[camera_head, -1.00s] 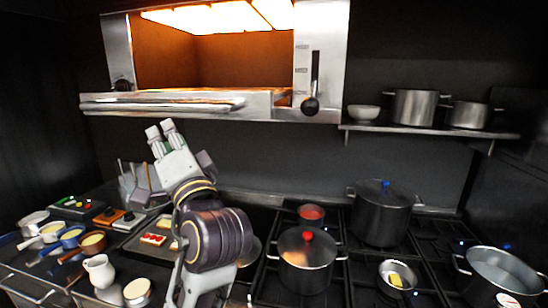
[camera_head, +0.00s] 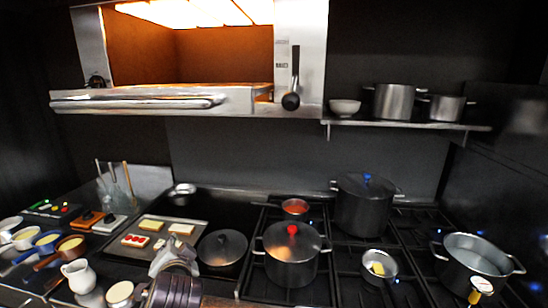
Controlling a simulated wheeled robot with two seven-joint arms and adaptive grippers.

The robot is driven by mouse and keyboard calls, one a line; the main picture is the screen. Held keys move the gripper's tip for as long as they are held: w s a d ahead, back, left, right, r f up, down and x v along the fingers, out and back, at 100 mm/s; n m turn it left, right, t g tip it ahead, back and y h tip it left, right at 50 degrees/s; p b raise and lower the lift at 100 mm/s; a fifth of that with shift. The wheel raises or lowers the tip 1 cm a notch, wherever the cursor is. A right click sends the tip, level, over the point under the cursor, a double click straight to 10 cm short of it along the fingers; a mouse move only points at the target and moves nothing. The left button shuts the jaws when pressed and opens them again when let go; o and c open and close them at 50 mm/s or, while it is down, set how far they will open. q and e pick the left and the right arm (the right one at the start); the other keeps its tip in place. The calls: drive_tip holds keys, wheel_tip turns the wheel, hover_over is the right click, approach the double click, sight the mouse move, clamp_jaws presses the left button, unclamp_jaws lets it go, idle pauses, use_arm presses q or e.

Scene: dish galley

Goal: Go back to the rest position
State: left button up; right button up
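My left gripper (camera_head: 175,256) is at the bottom of the head view, left of centre, with my dark wrist below it. It appears in front of the near edge of a tray (camera_head: 200,231) with bread slices and red-topped pieces, and left of a lidded pan (camera_head: 222,247). Its fingers are small and foreshortened, so I cannot tell whether they are open or shut. I see nothing held in it. My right gripper is not in view.
A glowing grill oven (camera_head: 140,101) hangs above. A red-knobbed pot (camera_head: 291,262), a blue-knobbed pot (camera_head: 364,212) and an open pot (camera_head: 474,262) stand on the stove. A white jug (camera_head: 78,275) and small pans (camera_head: 70,246) crowd the left counter.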

use_arm(q)
drive_tip(key=s+d+f+n+g+h, duration=0.1)
drive_tip(key=s+f+n+g+h, duration=0.3)
drive_tip(key=s+f, duration=0.8)
drive_tip(key=s+d+f+m+g+h, duration=0.15)
drive_tip(key=s+f+g, duration=0.5)
drive_tip(key=f, duration=0.85)
drive_tip(key=s+f, duration=0.2)
drive_tip(key=f, duration=1.5)
drive_tip(key=s+f, duration=0.2)
drive_tip(key=f, duration=1.4)
drive_tip(key=s+a+f, duration=0.2)
drive_tip(key=s+f, duration=0.8)
drive_tip(key=s, duration=0.1)
drive_tip(key=s+a+f+g, duration=0.1)
drive_tip(key=s+a+f, duration=0.1)
drive_tip(key=s+f, duration=0.8)
drive_tip(key=shift+s, duration=0.8)
